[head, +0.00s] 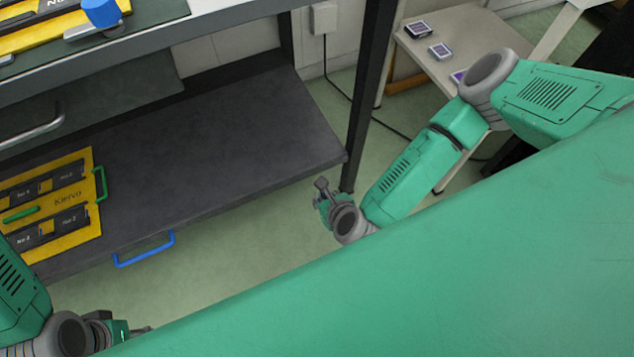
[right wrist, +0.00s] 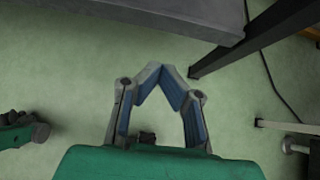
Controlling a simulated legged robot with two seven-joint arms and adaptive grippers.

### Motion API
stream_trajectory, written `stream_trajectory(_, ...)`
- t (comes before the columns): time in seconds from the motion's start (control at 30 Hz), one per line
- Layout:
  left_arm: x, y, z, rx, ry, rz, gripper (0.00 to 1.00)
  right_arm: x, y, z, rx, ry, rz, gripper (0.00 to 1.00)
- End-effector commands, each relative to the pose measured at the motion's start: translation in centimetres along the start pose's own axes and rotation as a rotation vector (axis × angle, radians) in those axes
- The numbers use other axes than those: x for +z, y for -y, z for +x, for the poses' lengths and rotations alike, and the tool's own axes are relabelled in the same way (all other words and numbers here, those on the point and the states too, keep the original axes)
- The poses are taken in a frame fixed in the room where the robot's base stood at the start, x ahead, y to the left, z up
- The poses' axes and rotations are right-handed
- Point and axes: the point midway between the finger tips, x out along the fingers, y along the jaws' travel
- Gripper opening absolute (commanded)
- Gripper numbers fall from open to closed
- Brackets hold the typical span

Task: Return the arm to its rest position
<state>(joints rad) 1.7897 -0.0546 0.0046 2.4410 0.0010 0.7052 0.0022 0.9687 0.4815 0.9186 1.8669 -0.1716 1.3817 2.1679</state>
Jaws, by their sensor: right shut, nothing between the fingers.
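My right arm, green with grey joints, comes in from the right in the head view and hangs down beside the dark shelf. My right gripper (head: 322,190) is at its end, in front of a dark table leg. In the right wrist view my right gripper (right wrist: 160,72) has its fingertips together over the bare green floor, with nothing between them. My left gripper (head: 138,330) shows only in part at the bottom left of the head view, and its fingers are too hidden to read.
A dark lower shelf (head: 215,140) with a blue handle (head: 145,249) holds a yellow case (head: 75,200) with black inserts. A blue-topped bottle (head: 101,12) is on the upper bench. A light side table (head: 455,50) with small boxes stands behind my right arm. Floor below my right gripper is clear.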

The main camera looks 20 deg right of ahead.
Motion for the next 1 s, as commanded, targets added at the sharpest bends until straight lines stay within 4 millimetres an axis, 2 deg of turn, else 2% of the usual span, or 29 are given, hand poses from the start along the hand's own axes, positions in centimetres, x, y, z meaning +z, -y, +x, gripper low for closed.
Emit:
stream_trajectory(0.03,0.0,0.0,-0.4,0.0,0.0,0.0,0.33,0.1,0.0,-0.8,0.0,-0.002,0.0,0.0)
stream_trajectory(0.13,0.0,0.0,-0.6,0.0,0.0,0.0,0.33,0.0,0.0,-1.4,0.0,-0.001,0.0,0.0)
stream_trajectory(0.43,0.0,0.0,-0.7,0.0,0.001,0.0,0.33,0.0,-0.1,-1.7,0.003,0.0,-0.005,0.0)
stream_trajectory(0.57,0.0,0.0,-1.4,0.0,0.001,0.0,0.33,0.6,-1.7,-2.9,0.064,-0.014,-0.133,0.0)
stream_trajectory(0.67,-0.1,0.0,-2.7,0.0,0.001,0.0,0.33,1.2,-4.4,-5.6,0.184,-0.031,-0.401,0.0)
stream_trajectory(0.8,-0.3,0.0,-5.0,0.0,0.0,0.0,0.33,1.2,-6.8,-10.8,0.399,-0.031,-0.962,0.0)
stream_trajectory(0.9,-0.4,0.1,-6.6,0.0,0.0,0.0,0.33,0.9,-6.2,-14.4,0.543,-0.012,-1.386,0.0)
stream_trajectory(1.0,-0.4,0.1,-8.1,0.0,0.0,0.0,0.33,0.9,-3.8,-17.7,0.678,0.011,-1.803,0.0)
